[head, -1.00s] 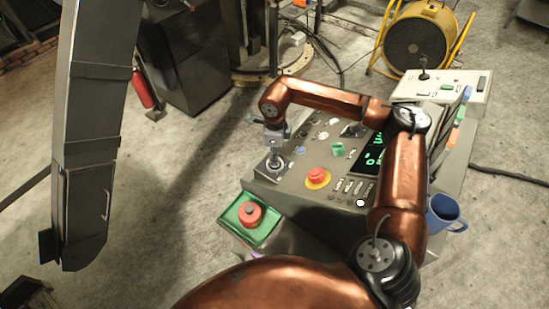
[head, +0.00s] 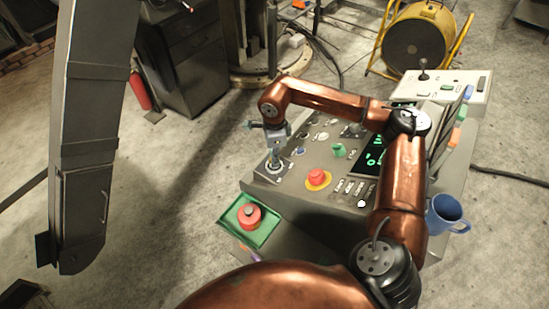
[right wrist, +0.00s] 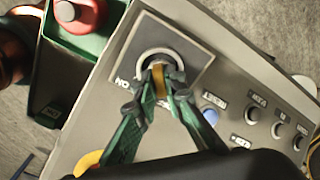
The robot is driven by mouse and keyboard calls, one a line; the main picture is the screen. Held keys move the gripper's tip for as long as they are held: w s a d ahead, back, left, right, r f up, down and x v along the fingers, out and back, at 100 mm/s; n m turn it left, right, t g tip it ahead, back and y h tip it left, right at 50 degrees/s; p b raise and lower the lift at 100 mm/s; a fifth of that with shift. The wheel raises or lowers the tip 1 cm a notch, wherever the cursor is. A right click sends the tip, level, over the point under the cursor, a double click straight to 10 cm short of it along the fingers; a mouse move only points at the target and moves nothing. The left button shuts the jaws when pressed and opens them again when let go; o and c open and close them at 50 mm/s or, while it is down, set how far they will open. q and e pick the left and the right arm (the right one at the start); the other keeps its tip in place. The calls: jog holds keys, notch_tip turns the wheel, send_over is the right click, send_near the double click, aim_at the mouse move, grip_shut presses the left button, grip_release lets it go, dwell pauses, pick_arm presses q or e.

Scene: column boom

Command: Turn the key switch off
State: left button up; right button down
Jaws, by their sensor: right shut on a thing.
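The key switch (right wrist: 160,58) is a round metal ring on a dark square plate at the panel's corner. It also shows in the head view on its plate (head: 268,177), at the panel's left end. My right gripper (right wrist: 160,88) points down at it from above, with its green fingers closed on the brass-coloured key (right wrist: 158,78). The gripper (head: 274,160) covers most of the switch in the head view. The fingertips hide part of the key and the plate's lettering. My left gripper is not in view.
A red stop button (head: 317,174) on yellow, a green knob (head: 339,150) and several small buttons share the panel. A red button in a green tray (head: 238,219) stands close to the switch. A blue mug (head: 445,211) is at the right.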

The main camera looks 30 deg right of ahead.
jog(key=c, duration=2)
grip_release()
notch_tip(320, 180, up, 12)
jog(key=shift+r, duration=0.1)
